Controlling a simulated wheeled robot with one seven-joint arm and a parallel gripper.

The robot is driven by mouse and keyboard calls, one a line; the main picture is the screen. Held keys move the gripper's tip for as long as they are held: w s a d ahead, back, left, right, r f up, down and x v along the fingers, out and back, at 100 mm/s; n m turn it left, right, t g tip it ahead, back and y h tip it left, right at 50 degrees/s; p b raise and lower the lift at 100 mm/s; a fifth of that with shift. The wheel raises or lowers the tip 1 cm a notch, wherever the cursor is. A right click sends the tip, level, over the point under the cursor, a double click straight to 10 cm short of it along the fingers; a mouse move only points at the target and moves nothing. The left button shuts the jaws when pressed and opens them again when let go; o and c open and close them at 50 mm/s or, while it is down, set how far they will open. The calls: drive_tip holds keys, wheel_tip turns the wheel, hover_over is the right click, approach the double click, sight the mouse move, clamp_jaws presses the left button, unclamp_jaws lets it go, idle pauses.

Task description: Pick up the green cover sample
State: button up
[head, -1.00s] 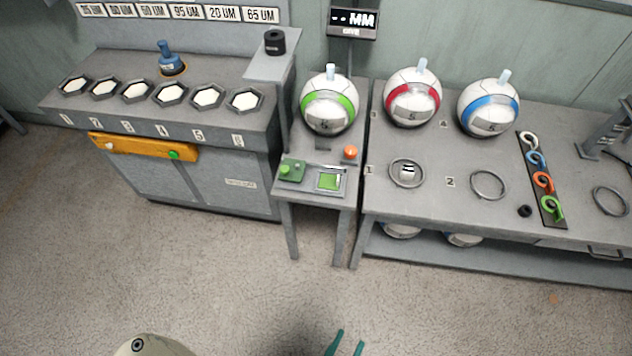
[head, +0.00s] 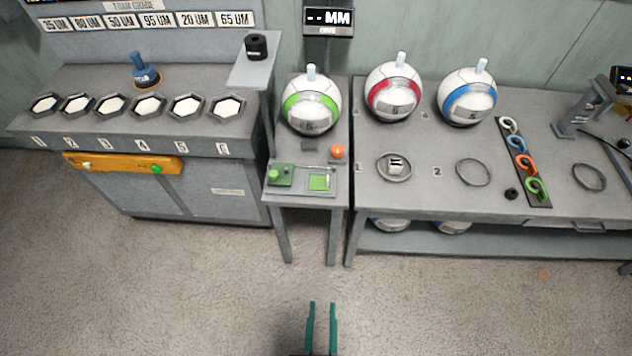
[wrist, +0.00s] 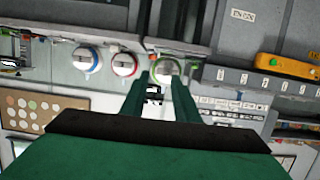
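A flat green square (head: 319,183), which looks like the green cover sample, lies on a small grey tray (head: 328,170) at the front of the narrow middle table. A green block with a round knob (head: 281,175) sits to its left. My gripper (head: 322,303) is low in the head view, in front of the narrow table and well apart from the sample. Its two green fingers are parallel with an empty gap between them. In the wrist view, where the scene appears upside down, my gripper (wrist: 160,88) is also open and empty. I cannot make out the sample there.
A ball with a green band (head: 311,104) and an orange button (head: 338,151) stand behind the tray. The foam grade bench (head: 140,140) is at left. The long table (head: 430,205) at right bears two balls, rings and coloured hooks. The floor in front is clear.

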drive_tip(key=x, duration=1.5)
drive_tip(key=g, duration=0.1)
approach(328, 182)
drive_tip(key=shift+g, duration=0.3)
drive_tip(key=x, duration=0.4)
drive_tip(key=shift+w+d+r, duration=0.15)
drive_tip(key=shift+w, duration=0.1)
drive_tip(key=shift+a+x, duration=0.2)
drive_tip(key=shift+x, duration=2.55)
drive_tip(key=shift+r, duration=0.15)
clamp_jaws()
